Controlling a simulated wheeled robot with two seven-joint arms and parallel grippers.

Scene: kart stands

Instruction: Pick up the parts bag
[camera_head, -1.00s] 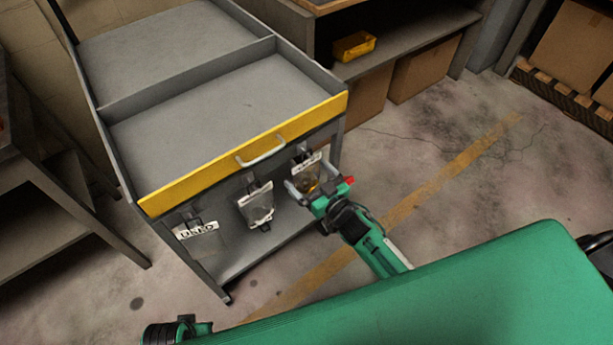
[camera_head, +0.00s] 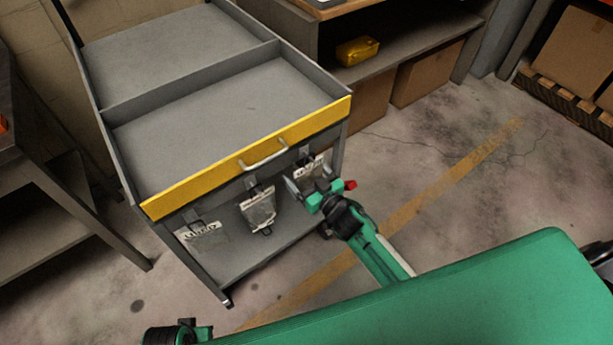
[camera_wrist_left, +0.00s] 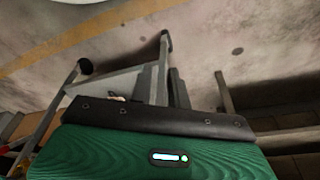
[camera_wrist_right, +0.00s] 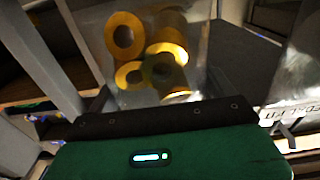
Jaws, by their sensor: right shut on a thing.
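A clear parts bag (camera_head: 311,170) with a white label hangs from a clip at the right end of the cart's front. In the right wrist view the bag (camera_wrist_right: 152,50) shows several yellow ring-shaped parts inside. My right gripper (camera_head: 308,184) is shut on the bag, which is still at its clip. Two more labelled clear bags hang to the left: a middle bag (camera_head: 259,210) and a left bag (camera_head: 203,236). My left gripper shows in the left wrist view only as its green and black body; its finger state is unclear.
The grey cart has a yellow front edge (camera_head: 190,190) and a handle (camera_head: 264,159) just above the bags. A yellow bin (camera_head: 357,51) sits on a shelf behind, above cardboard boxes (camera_head: 425,73). The concrete floor (camera_head: 440,215) right of the cart is clear.

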